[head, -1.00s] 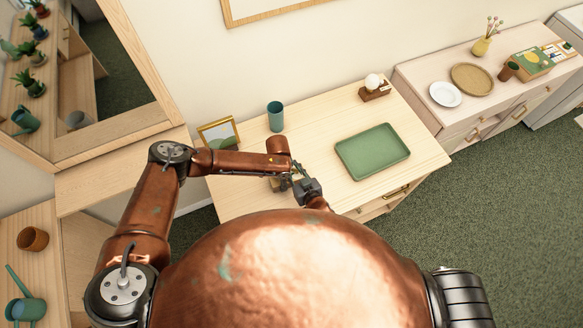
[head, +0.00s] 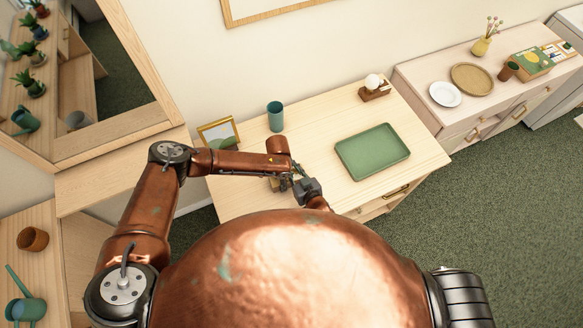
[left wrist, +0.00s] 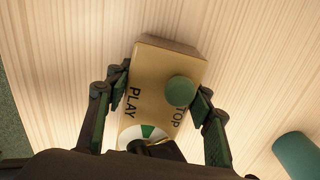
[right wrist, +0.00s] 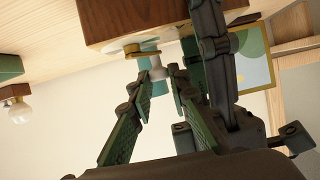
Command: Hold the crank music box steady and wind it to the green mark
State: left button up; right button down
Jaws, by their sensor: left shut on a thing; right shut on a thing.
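The music box (left wrist: 155,85) fills the middle of the left wrist view. A white dial (left wrist: 131,137) with a green mark (left wrist: 148,131) is partly hidden by a dark part. My left gripper (left wrist: 164,88) is shut on the box, one finger on each side. In the right wrist view, the box's wooden side (right wrist: 140,20) carries a brass crank (right wrist: 136,52) with a pale handle (right wrist: 157,68). My right gripper (right wrist: 160,84) is shut on that handle. In the head view, my arm mostly hides the box.
The box rests on a light wood desk (head: 320,115). A green tray (head: 372,151), a teal cup (head: 275,116), a gold picture frame (head: 218,133) and a small globe lamp (head: 374,86) stand nearby. The desk between cup and tray is clear.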

jog(key=shift+r+n+g+y, duration=0.15)
jog(key=shift+n+g+y, duration=0.15)
jog(key=shift+n+y, duration=0.2)
pick_arm(q)
jog(key=shift+d, duration=0.15)
pick_arm(e)
jog(key=n+g+y, duration=0.1)
jog(key=n+y, duration=0.1)
jog(key=n+g+y, duration=0.2)
jog(key=shift+s+n, duration=0.4)
pick_arm(q)
jog(key=shift+d, duration=0.1)
pick_arm(e)
jog(key=shift+s+d+n+g+y, duration=0.15)
jog(key=shift+n+g+y, duration=0.35)
jog(key=shift+n+g, duration=0.3)
jog(key=shift+s+a+n+g+y, duration=0.15)
jog(key=shift+n+g+y, duration=0.4)
jog(key=shift+g, duration=0.35)
jog(key=shift+d, duration=0.1)
jog(key=shift+s+d+n+g, duration=0.1)
jog(key=shift+n+g, duration=0.15)
jog(key=shift+g, duration=0.05)
jog(key=c, duration=2.1)
grip_release()
jog(key=shift+d, duration=0.15)
